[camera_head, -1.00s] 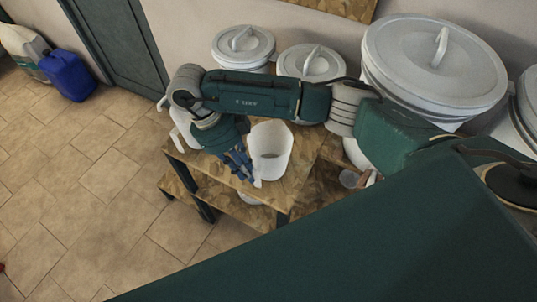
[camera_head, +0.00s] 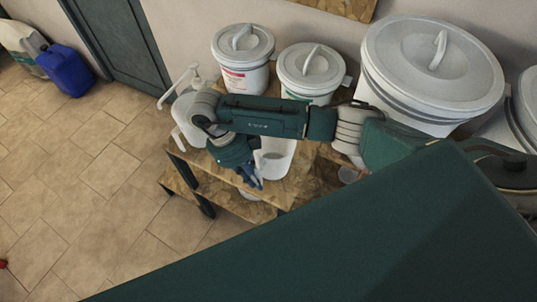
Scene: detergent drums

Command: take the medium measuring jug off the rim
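A white open-topped vessel (camera_head: 284,166) stands on the wooden bench top, partly hidden behind my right arm. I cannot tell whether it is the medium measuring jug or a container with the jug on its rim. A greyish patch shows inside it. My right gripper (camera_head: 254,181) points down at the vessel's left front side, very close to it. Its blue-grey fingers are small and overlap the vessel, so their opening and any grasp are unclear. My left gripper is out of view.
Lidded white drums (camera_head: 243,60) (camera_head: 312,70) and a much larger one (camera_head: 432,70) stand behind my arm. A white pump-top container (camera_head: 186,125) stands at the bench's left. The tiled floor at left is open.

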